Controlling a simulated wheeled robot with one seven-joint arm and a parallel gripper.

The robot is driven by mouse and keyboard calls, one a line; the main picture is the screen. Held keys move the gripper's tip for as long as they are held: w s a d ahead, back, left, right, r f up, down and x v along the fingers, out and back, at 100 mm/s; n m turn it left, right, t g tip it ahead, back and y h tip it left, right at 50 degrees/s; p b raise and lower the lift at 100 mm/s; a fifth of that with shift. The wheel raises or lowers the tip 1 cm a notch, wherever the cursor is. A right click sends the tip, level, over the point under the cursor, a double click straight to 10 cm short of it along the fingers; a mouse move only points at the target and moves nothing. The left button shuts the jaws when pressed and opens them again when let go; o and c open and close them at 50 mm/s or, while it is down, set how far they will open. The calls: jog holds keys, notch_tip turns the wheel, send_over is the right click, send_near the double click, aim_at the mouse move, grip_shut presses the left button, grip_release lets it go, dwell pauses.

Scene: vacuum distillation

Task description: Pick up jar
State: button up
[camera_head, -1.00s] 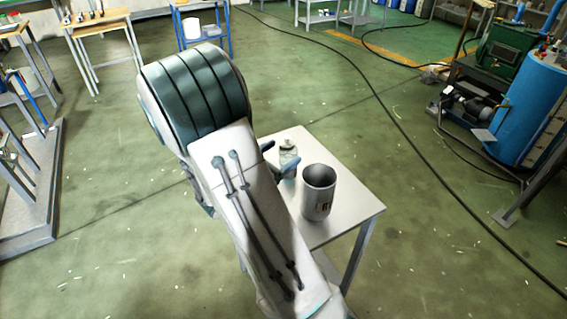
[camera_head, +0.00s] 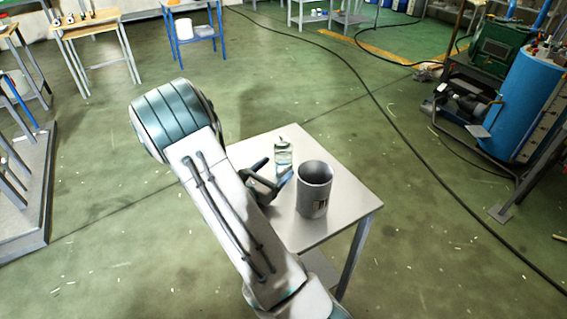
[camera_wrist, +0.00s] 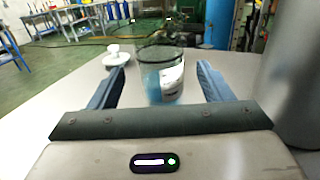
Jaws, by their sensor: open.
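The jar (camera_head: 283,156) is clear glass and stands upright on a small white table (camera_head: 338,219). My gripper (camera_head: 273,172) is open and empty, just on the near side of the jar in the head view. In the wrist view the jar (camera_wrist: 163,77) shows between the two blue-grey fingers (camera_wrist: 162,84), with a gap on each side. It has a pale label and looks open at the top. A white knobbed lid (camera_wrist: 116,56) lies on the table behind it to the left.
A grey cylindrical container (camera_head: 314,190) stands close to the right of the jar and looms at the right edge of the wrist view. The table's far right part is clear. A blue tank (camera_head: 522,108) and machinery stand on the floor far right.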

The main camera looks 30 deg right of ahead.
aim_at(286, 159)
jog(key=x, duration=0.5)
jog(key=shift+w+d, duration=0.1)
jog(key=shift+d, duration=0.25)
jog(key=c, duration=1.1)
jog(key=shift+c, duration=0.2)
jog(key=shift+r, duration=0.15)
